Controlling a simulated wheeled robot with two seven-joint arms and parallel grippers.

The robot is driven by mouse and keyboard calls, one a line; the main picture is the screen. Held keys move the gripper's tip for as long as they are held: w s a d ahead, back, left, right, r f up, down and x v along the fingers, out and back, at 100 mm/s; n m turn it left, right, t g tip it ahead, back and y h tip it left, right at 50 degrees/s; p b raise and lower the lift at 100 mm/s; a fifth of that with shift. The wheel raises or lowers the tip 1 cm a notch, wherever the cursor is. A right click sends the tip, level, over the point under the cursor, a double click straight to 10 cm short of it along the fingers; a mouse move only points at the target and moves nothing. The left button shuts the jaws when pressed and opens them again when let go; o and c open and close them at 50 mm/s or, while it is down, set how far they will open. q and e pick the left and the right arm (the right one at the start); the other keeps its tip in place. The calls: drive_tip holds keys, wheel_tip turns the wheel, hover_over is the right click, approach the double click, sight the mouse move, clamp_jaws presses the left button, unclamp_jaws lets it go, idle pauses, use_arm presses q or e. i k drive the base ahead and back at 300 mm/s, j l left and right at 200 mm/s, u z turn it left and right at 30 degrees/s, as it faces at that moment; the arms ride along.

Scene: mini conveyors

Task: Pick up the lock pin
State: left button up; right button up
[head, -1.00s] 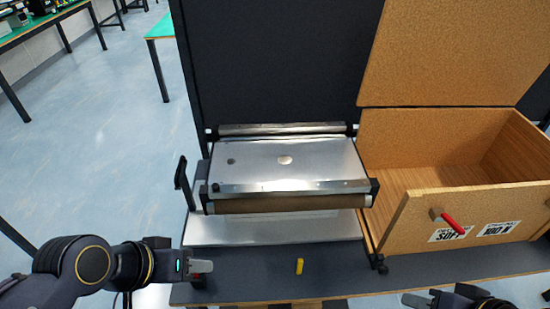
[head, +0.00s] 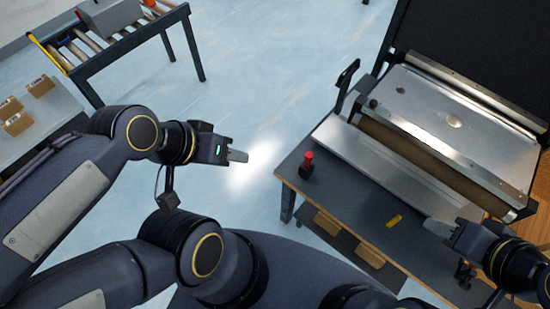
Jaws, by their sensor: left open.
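No part is clearly marked as the lock pin. A small yellow piece (head: 394,221) lies on the dark bench top, near its front edge. A red-topped black piece (head: 308,165) stands upright at the bench's left corner; I cannot tell which of the two is the pin. My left gripper (head: 238,156) is open and empty over the floor, left of the bench and apart from both pieces. My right gripper (head: 440,228) is above the bench's right part, to the right of the yellow piece; its jaw gap does not show.
The mini conveyor (head: 455,122), with a metal top and a brown roller belt, fills the back of the bench. A black lever (head: 346,80) rises at its left end. A roller table (head: 125,40) stands at upper left, near small boxes (head: 18,122). Open floor lies between.

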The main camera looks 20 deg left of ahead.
sight(308, 156)
drive_tip(key=u, duration=0.35)
drive_tip(key=j+z, duration=0.1)
drive_tip(key=z, duration=0.35)
drive_tip(key=j+z, duration=0.1)
drive_tip(key=z, duration=0.35)
drive_tip(key=i+j+z, duration=0.1)
drive_tip(key=z, duration=0.35)
drive_tip(key=j+z, duration=0.1)
drive_tip(key=z, duration=0.35)
drive_tip(key=k+j+z, duration=0.1)
drive_tip(key=j+z, duration=0.2)
drive_tip(key=k+j+z, duration=0.25)
drive_tip(key=j, duration=0.25)
drive_tip(key=j+z, duration=0.3)
drive_tip(key=k+j, duration=0.2)
drive_tip(key=j, duration=0.15)
drive_tip(key=k+j, duration=0.2)
drive_tip(key=j, duration=0.15)
